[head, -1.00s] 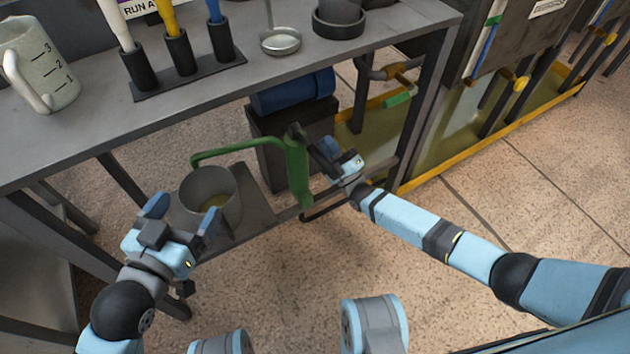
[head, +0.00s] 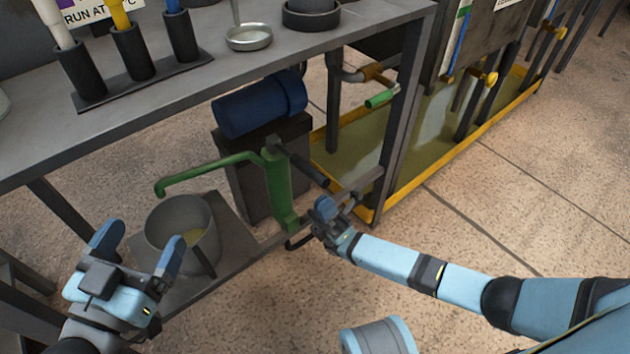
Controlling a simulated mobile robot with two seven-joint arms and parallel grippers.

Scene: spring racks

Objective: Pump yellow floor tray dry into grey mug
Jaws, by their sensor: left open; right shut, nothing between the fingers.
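The yellow floor tray (head: 452,156) lies on the floor at the right and holds greenish-yellow liquid. The green hand pump (head: 277,185) stands left of it, with a dark handle (head: 306,169) sloping down to the right. Its spout points over the grey mug (head: 176,211), which stands upright on a low grey shelf with some yellowish liquid in it. My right gripper (head: 324,206) is shut and empty just below the handle's end; whether it touches is unclear. My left gripper (head: 138,243) is open and empty, in front of the mug and to its left, one finger overlapping it in view.
A blue motor (head: 262,104) sits on a dark block behind the pump. A valve with a green handle (head: 382,96) hangs above the tray. The bench (head: 190,100) with a tool rack (head: 145,85) overhangs the shelf. Open floor lies in front.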

